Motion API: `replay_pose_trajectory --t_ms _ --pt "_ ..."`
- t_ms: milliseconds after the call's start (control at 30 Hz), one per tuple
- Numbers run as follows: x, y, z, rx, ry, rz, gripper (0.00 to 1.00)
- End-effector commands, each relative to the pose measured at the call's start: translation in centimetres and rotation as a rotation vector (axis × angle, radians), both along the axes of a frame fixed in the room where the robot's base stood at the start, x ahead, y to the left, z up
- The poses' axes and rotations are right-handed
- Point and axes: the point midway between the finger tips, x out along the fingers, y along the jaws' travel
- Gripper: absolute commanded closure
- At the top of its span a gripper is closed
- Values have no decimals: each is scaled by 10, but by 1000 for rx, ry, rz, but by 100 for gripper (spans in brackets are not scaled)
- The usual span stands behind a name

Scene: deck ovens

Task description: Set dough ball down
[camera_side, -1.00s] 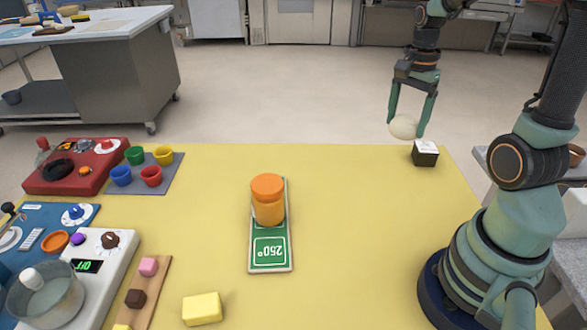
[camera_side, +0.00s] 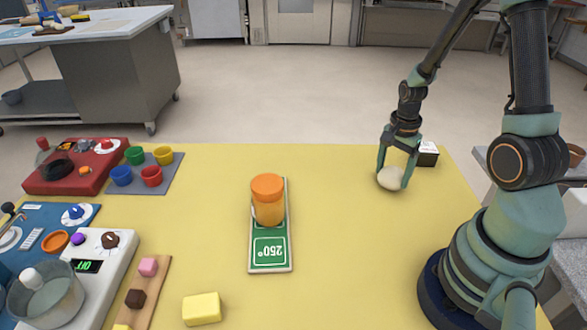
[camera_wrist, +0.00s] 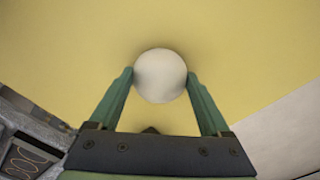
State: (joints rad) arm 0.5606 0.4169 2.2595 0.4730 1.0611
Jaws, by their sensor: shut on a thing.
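The dough ball (camera_side: 391,179) is pale and round, at the right rear of the yellow table (camera_side: 340,230). My gripper (camera_side: 392,176) points down and is shut on it, one finger on each side. The dough ball is at or just above the table surface; I cannot tell if it touches. In the wrist view the dough ball (camera_wrist: 160,75) sits between the fingertips of my gripper (camera_wrist: 160,82), with yellow table around it and a soft shadow beside it.
A small black and white box (camera_side: 428,155) stands just behind and right of my gripper. Coloured cups (camera_side: 151,174) and a red panel (camera_side: 62,178) are at the left. The table between jar and gripper is clear.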

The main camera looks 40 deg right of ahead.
Motion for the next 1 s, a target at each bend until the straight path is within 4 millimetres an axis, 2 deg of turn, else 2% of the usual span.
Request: replay_pose_trajectory --t_ms 400,433,467,500,800,1000 --pt "0 0 -5 0 0 0 72" --pt "0 0 -5 0 0 0 15" --pt "0 0 -5 0 -1 0 4" --pt "0 0 -5 0 -1 0 0" --pt "1 0 -2 -2 -3 0 0" --pt "2 -1 18 -3 -6 0 0"
